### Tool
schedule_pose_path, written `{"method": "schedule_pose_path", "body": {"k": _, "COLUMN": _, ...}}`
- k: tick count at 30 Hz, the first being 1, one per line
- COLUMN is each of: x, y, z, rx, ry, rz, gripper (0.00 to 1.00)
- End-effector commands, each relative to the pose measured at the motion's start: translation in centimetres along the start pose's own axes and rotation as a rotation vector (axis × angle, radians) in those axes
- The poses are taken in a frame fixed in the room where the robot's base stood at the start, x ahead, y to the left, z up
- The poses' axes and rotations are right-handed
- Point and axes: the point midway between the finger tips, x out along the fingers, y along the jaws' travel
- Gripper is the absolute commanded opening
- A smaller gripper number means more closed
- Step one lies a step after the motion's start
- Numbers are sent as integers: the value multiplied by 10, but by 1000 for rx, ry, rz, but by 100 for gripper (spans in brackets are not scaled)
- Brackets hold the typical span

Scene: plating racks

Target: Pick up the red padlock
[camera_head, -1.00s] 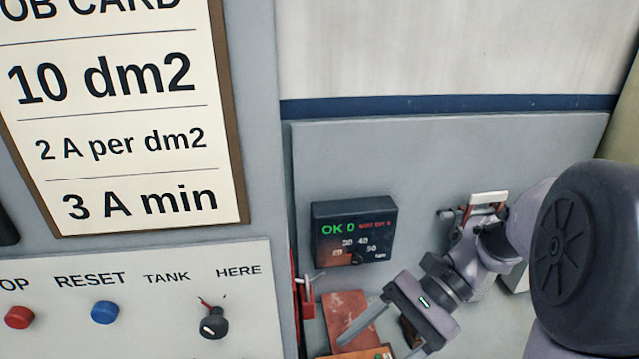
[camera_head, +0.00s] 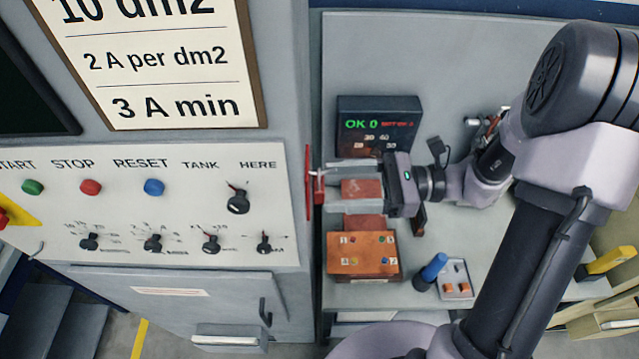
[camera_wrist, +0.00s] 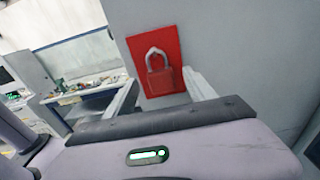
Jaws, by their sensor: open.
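The red padlock (camera_wrist: 160,80) has a grey shackle and hangs against a red plate (camera_wrist: 145,52) on the grey cabinet's side wall. In the head view the padlock (camera_head: 319,190) is small and seen edge-on beside the red plate (camera_head: 308,178). My gripper (camera_head: 330,186) is open and empty, its fingers pointing left at the plate. In the wrist view the padlock appears between the two fingers (camera_wrist: 163,95), nearer the right one. The fingertips are close to the wall; I cannot tell whether they reach around the padlock.
A black display box (camera_head: 378,125) stands behind my gripper. Below are an orange numbered block (camera_head: 362,256), a blue-handled tool (camera_head: 433,268) and a small grey plate (camera_head: 458,279) on the bench. The cabinet's control panel (camera_head: 150,215) is at left.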

Motion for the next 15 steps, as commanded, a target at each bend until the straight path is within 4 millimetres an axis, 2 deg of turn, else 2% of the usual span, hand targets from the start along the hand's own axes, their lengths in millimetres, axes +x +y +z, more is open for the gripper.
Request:
{"method": "schedule_pose_path", "body": {"k": 1, "x": 9, "y": 0, "z": 2, "rx": 0, "ry": -1, "rz": 4, "gripper": 64}}
{"method": "schedule_pose_path", "body": {"k": 4, "x": 21, "y": 1, "z": 1, "rx": 0, "ry": 0, "rz": 2, "gripper": 64}}
{"method": "schedule_pose_path", "body": {"k": 10, "x": 23, "y": 0, "z": 0, "rx": 0, "ry": 0, "rz": 0, "gripper": 64}}
{"method": "schedule_pose_path", "body": {"k": 11, "x": 23, "y": 0, "z": 0, "rx": 0, "ry": 0, "rz": 0, "gripper": 62}}
{"method": "schedule_pose_path", "body": {"k": 15, "x": 23, "y": 0, "z": 0, "rx": 0, "ry": 0, "rz": 0, "gripper": 34}}
